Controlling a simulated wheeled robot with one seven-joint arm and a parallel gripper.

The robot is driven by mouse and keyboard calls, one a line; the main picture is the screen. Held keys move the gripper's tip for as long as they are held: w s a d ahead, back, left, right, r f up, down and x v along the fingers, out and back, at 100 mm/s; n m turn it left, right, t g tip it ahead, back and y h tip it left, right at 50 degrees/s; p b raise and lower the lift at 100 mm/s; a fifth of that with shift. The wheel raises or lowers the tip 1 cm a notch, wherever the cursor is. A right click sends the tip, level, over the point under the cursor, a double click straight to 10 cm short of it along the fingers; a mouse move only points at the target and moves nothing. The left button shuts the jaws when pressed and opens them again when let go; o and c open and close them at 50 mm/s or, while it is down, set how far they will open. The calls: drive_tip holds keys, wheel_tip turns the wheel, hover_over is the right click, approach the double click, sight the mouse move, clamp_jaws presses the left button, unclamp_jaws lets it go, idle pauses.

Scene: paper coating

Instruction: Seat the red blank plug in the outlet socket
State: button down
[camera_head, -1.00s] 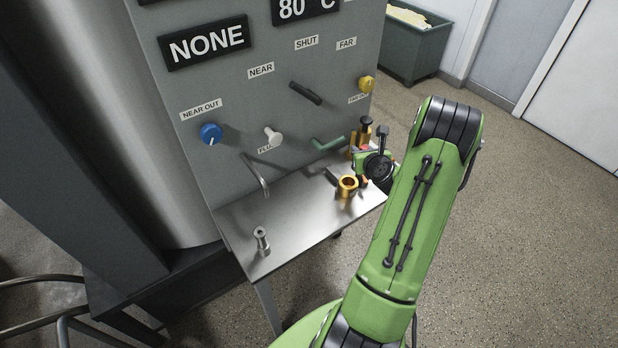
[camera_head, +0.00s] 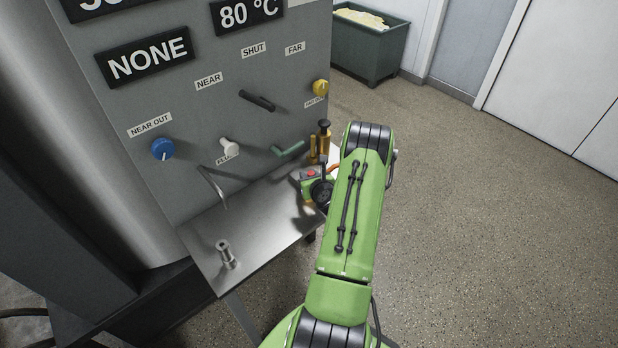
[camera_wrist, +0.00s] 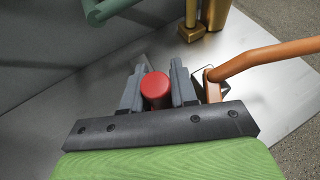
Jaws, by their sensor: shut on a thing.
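The red blank plug (camera_wrist: 155,90) shows as a round red top between the two grey fingers of my gripper (camera_wrist: 157,82) in the wrist view. The fingers are shut on it, above the metal shelf. The lower part of the plug is hidden. In the head view my wrist (camera_head: 313,183) is over the right end of the shelf, and its fingers are hidden. I cannot make out the outlet socket for certain. A green pipe (camera_wrist: 105,8) comes out of the panel, and it also shows in the head view (camera_head: 289,149).
An orange bent bar (camera_wrist: 262,58) passes close to the right finger. Brass parts (camera_wrist: 192,32) stand beyond the fingertips. The panel's middle shelf area is bare.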

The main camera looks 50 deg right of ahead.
drive_tip(key=shift+f, duration=0.1)
drive_tip(key=c, duration=1.2)
unclamp_jaws()
drive_tip(key=shift+o, duration=0.2)
